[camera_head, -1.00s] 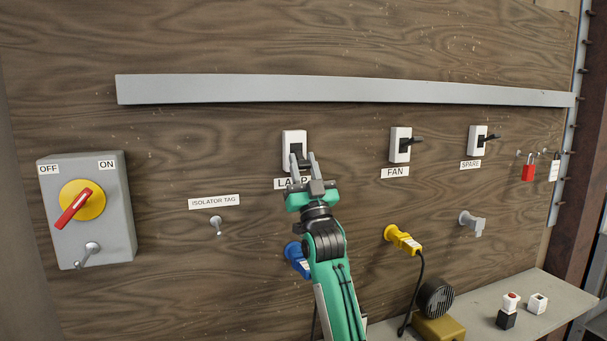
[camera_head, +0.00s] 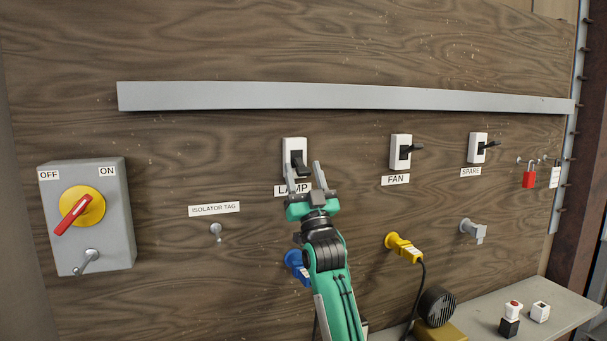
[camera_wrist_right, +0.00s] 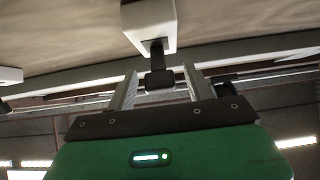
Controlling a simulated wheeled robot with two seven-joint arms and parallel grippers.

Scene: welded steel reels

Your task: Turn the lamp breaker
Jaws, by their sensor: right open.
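The lamp breaker (camera_head: 294,144) is a white block with a black lever on the wooden board, above the LAMP label (camera_head: 281,190). My right gripper (camera_head: 303,168) is at its lower part with the fingers pointing up, open, one finger on each side of the lever. In the right wrist view, the breaker's white body (camera_wrist_right: 150,22) is at the top. Its black lever (camera_wrist_right: 158,78) reaches between the spread fingers of the gripper (camera_wrist_right: 159,72), with a gap visible on both sides. The fingers partly cover the label. My left gripper is not in view.
The FAN breaker (camera_head: 400,150) and SPARE breaker (camera_head: 477,147) are to the right, levers sticking out. A grey rail (camera_head: 340,96) runs above. A blue plug (camera_head: 297,264) is beside my arm, a yellow plug (camera_head: 400,246) farther right. The isolator box (camera_head: 112,220) is at left.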

